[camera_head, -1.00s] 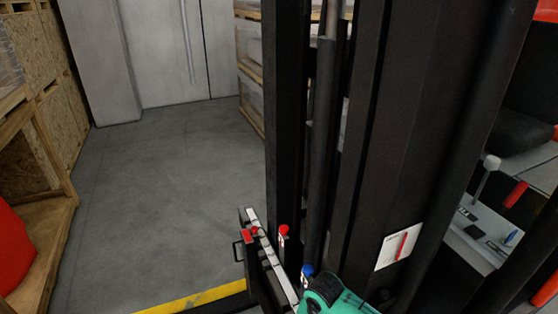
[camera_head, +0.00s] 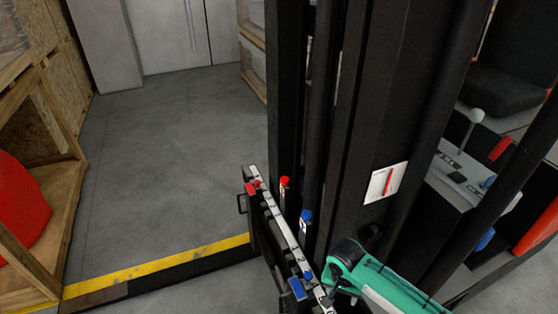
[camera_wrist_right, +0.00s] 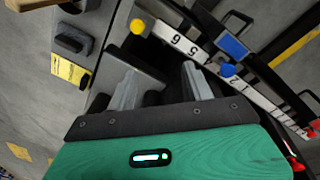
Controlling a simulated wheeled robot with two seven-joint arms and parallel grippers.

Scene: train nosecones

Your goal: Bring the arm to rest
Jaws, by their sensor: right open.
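My right arm is green and comes in at the bottom right of the head view. My right gripper (camera_head: 338,288) is beside the numbered rail (camera_head: 280,222) of the forklift carriage. In the right wrist view my right gripper (camera_wrist_right: 162,82) is open, with its two grey fingers apart and nothing held between them. The numbered rail (camera_wrist_right: 190,52) lies just beyond the fingertips, with a blue clip (camera_wrist_right: 232,45) on it. I cannot tell if a finger touches the rail. My left gripper is not in view.
The black forklift mast (camera_head: 345,130) stands close behind the rail. A wooden crate (camera_head: 55,225) with a red object (camera_head: 20,205) is at the left. Grey floor (camera_head: 165,150) is clear between them, crossed by a yellow stripe (camera_head: 160,265).

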